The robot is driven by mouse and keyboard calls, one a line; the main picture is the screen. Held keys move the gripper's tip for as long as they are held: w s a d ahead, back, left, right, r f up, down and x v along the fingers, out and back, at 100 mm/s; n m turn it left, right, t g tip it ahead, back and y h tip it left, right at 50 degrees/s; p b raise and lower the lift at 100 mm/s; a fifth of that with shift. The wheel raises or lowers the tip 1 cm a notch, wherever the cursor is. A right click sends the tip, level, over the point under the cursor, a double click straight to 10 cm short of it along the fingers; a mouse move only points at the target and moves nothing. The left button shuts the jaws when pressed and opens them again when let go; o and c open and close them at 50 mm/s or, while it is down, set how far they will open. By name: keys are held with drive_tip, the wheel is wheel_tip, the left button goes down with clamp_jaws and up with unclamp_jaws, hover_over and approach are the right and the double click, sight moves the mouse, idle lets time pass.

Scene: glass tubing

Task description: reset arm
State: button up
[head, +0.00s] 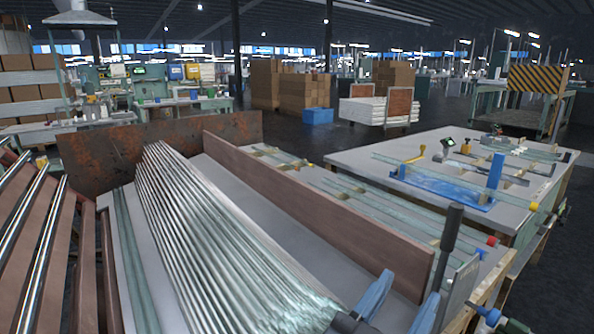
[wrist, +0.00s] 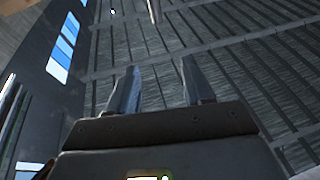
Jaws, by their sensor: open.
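My gripper (head: 400,298) is at the lower right of the head view, with two blue-grey fingers apart. In the wrist view my gripper (wrist: 159,84) is open, and nothing shows between its fingers. The wrist camera looks up at the corrugated roof (wrist: 240,50) and bright windows (wrist: 62,55). In the head view the gripper appears in front of the near end of a wooden divider (head: 330,210) and close to a bundle of glass tubes (head: 215,245). I cannot tell the exact gap to either.
A rusty metal plate (head: 100,160) stands behind the tubes. More tubes lie right of the divider. A worktable (head: 350,158) at right holds a blue fixture (head: 445,188). A dark upright handle (head: 450,232) is beside my gripper. Dark open floor lies beyond.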

drive_tip(key=s+d+f+n+g+y+p, duration=0.2)
drive_tip(key=s+f+n+y+p, duration=0.3)
drive_tip(key=s+f+n+y, duration=0.7)
drive_tip(key=s+d+r+m+y+p, duration=0.1)
drive_tip(key=s+d+r+p, duration=0.1)
drive_tip(key=s, duration=0.8)
drive_tip(key=s+d+r+m+t+y+p, duration=0.1)
drive_tip(key=s+d+r, duration=0.3)
drive_tip(key=s, duration=0.7)
drive_tip(key=shift+d+r+m+y+p, duration=0.3)
drive_tip(key=shift+d+r+m+p, duration=0.15)
drive_tip(key=shift+r+m, duration=0.4)
